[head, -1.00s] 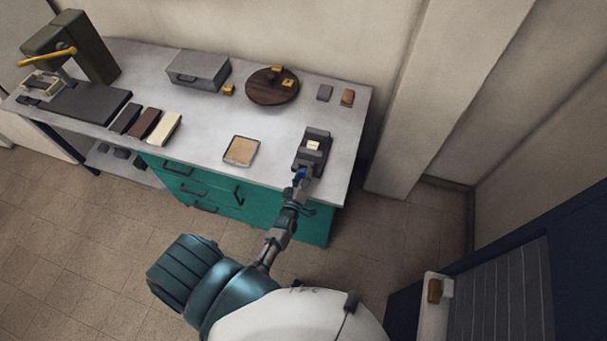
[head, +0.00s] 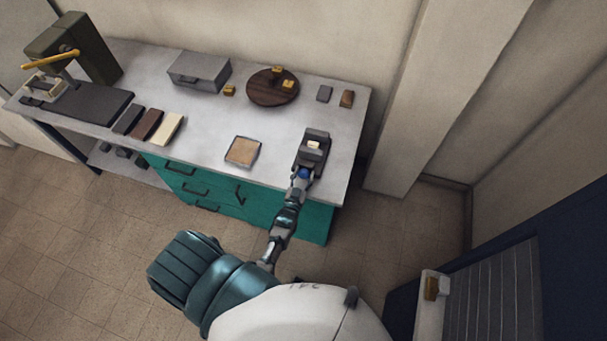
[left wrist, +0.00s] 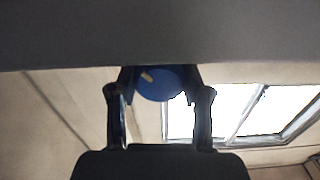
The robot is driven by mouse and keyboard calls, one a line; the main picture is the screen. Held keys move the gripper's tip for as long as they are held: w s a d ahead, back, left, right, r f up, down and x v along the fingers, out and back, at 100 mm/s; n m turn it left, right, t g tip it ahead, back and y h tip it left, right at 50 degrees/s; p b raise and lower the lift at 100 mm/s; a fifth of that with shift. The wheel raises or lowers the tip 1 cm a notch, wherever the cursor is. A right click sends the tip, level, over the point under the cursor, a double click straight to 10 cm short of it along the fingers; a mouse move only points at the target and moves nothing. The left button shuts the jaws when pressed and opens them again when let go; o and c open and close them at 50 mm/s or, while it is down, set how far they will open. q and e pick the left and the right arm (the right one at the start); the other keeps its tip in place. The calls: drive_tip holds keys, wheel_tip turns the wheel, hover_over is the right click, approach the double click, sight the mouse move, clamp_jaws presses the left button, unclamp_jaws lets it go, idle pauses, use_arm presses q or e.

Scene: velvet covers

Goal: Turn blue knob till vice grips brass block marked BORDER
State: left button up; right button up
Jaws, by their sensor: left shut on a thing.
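A dark vice (head: 312,152) stands near the right front of the bench. A small pale brass block (head: 313,146) sits between its jaws; its marking is too small to read. The blue knob (head: 303,174) is on the vice's front side, facing me. My left gripper (head: 299,183) reaches it from the front and is shut on the knob. In the left wrist view the knob (left wrist: 160,84) fills the space between the two fingers (left wrist: 160,95), with a pale mark at its upper left. My right gripper is not in view.
A shallow tan tray (head: 242,151) lies left of the vice on the bench (head: 210,125). A round dark wooden stand (head: 268,94) with brass pieces, a grey box (head: 198,70) and several coloured slabs (head: 147,124) are farther off. Teal drawers (head: 215,190) are below.

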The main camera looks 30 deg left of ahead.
use_arm(q)
drive_tip(key=shift+f+m, duration=0.15)
drive_tip(key=shift+m, duration=2.05)
drive_tip(key=shift+d, duration=0.1)
drive_tip(key=o, duration=1.2)
drive_tip(key=shift+c, duration=0.2)
drive_tip(key=v, duration=1.2)
drive_tip(key=shift+f, duration=0.1)
